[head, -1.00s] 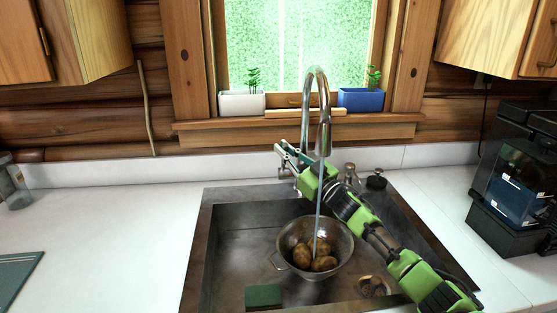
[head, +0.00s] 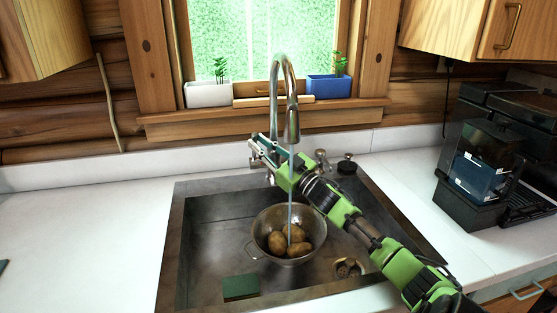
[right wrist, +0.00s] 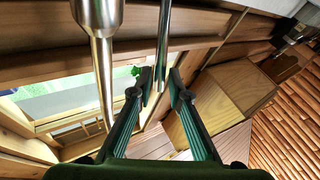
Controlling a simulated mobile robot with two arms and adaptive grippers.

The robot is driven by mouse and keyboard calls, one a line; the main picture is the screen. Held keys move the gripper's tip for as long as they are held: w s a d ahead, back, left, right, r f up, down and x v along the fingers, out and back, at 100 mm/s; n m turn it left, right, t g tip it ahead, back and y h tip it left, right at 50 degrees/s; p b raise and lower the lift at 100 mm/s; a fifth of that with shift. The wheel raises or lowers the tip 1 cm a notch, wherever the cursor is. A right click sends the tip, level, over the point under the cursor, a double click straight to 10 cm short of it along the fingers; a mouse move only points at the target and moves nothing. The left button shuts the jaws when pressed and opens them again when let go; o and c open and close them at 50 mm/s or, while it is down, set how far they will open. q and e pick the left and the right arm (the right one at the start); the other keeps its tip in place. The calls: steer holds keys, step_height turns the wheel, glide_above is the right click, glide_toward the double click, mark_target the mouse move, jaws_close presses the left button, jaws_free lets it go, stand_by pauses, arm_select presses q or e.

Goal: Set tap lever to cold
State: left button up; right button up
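The chrome tap (head: 276,85) arches over the sink, and water runs from its spout (head: 292,125). My right gripper (head: 257,152) is at the tap's lower part, behind the water stream. In the right wrist view, its two dark green fingers (right wrist: 160,82) are apart. A thin metal rod (right wrist: 163,42), which looks like the tap lever, ends between the fingertips; I cannot tell if they touch it. In the head view the lever is hidden or too small to make out. My left gripper is out of view.
A colander (head: 312,222) with potatoes (head: 277,242) stands in the sink (head: 205,225) under the stream. A green sponge (head: 240,287) lies beside it. A coffee machine (head: 485,160) stands at right. The left counter (head: 85,240) is mostly clear.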

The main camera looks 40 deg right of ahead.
steer(key=v, duration=0.9)
steer(key=shift+s, duration=0.2)
stand_by(0.3)
